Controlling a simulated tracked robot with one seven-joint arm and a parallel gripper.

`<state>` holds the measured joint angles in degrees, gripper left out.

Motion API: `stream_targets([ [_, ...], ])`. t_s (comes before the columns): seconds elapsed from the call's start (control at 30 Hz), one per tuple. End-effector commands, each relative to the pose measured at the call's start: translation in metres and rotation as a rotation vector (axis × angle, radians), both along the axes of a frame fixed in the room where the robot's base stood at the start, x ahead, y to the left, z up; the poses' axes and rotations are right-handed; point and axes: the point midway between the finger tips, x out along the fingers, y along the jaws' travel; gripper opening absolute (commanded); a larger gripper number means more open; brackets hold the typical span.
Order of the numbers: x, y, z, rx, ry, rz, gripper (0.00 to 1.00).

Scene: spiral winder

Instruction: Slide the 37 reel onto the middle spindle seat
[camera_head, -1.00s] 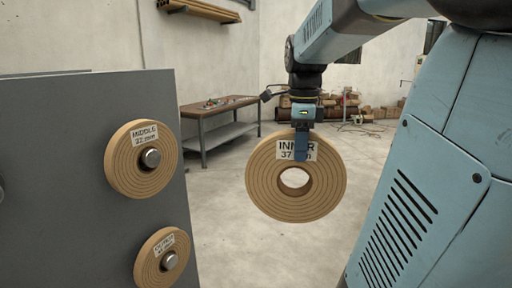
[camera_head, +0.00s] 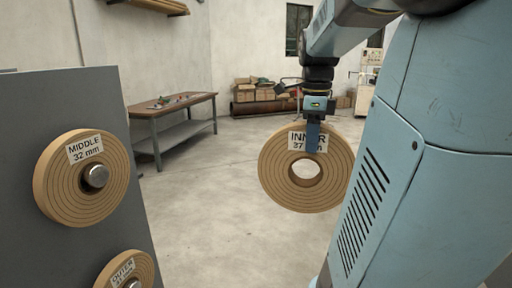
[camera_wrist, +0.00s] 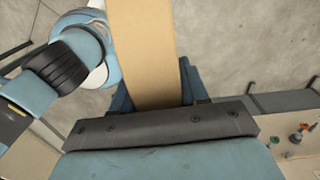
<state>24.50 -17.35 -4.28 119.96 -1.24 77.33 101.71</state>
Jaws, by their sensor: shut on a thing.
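My gripper (camera_head: 313,138) is shut on the top rim of a tan reel (camera_head: 276,178) labelled "INNER 37 mm". The reel hangs upright in the air, its round centre hole open and facing the head camera. In the wrist view the reel's edge (camera_wrist: 145,45) stands between the jaws. A grey panel (camera_head: 95,105) at the left carries a tan reel (camera_head: 55,185) labelled "MIDDLE 32 mm", with a metal spindle end (camera_head: 95,177) through its centre. Below it is a reel (camera_head: 112,272) labelled "OUTER", its size unreadable, cut off by the frame. The held reel is right of the panel, apart from it.
A workbench (camera_head: 180,108) with small items stands behind the panel. Boxes (camera_head: 252,92) and a dark roll lie by the back wall. Open floor (camera_head: 200,220) separates the panel from the held reel. My blue body fills the right side.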

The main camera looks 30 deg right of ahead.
Motion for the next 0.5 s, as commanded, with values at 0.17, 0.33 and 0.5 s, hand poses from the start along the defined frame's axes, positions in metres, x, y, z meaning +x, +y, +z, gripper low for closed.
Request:
stream_targets([
  [0.17, -0.0002, 0.0007, 0.0009, -0.001, -0.002, -0.001, 0.00],
  [0.33, 0.0004, 0.0030, 0.0010, -0.001, -0.002, 0.003, 0.00],
  [0.5, 0.0009, 0.0048, 0.0010, -0.001, -0.002, 0.006, 0.00],
])
